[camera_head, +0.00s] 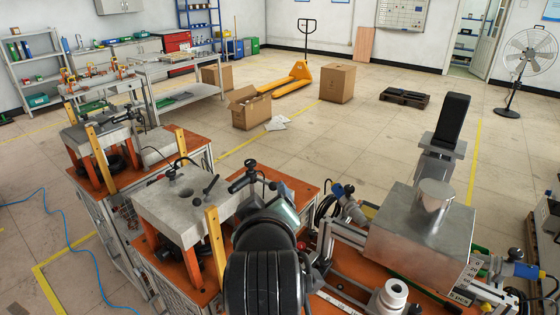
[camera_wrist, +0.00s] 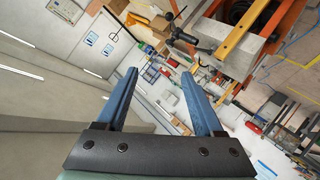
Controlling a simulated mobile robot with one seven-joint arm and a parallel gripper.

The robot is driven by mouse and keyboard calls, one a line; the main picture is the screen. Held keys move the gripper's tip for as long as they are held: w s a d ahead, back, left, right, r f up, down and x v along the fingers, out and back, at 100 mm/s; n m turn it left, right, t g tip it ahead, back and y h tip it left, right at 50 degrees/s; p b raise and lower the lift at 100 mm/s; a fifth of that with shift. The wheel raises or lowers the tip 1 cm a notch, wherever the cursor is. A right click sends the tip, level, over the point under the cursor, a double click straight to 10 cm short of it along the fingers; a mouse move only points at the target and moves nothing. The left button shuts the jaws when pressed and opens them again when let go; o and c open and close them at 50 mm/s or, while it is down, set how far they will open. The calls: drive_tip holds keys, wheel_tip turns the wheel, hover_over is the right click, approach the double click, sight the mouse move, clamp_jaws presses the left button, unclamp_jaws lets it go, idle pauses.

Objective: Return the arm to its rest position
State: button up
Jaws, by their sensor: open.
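My gripper (camera_wrist: 159,78) shows in the wrist view with its two blue fingers spread apart and nothing between them. In the head view my dark arm (camera_head: 265,262) is folded in the lower middle, in front of the orange-topped workbench. The gripper fingers cannot be made out clearly in that view. The wrist camera is tilted, with a wall and ceiling at left and workbench parts at upper right.
A grey metal block on orange legs (camera_head: 180,205) stands close left of my arm. A metal box with a cylinder on top (camera_head: 420,238) stands to the right. Cardboard boxes (camera_head: 337,82) and a yellow pallet jack (camera_head: 293,78) are farther back. Open floor lies between.

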drive_tip(key=s+d+r+m+t+b, duration=0.1)
drive_tip(key=s+r+m+t, duration=0.2)
drive_tip(key=r, duration=0.7)
drive_tip(key=s+r+m+t, duration=0.15)
drive_tip(key=r+t, duration=0.35)
drive_tip(key=r, duration=0.5)
drive_tip(key=s+d+r+m+t+b, duration=0.1)
drive_tip(key=s+r+m+t, duration=0.2)
drive_tip(key=s+r, duration=0.8)
drive_tip(key=s+t, duration=0.1)
drive_tip(key=t, duration=0.1)
drive_tip(key=shift+d+r+t, duration=0.2)
drive_tip(key=shift+r+t, duration=0.1)
drive_tip(key=shift+t, duration=0.1)
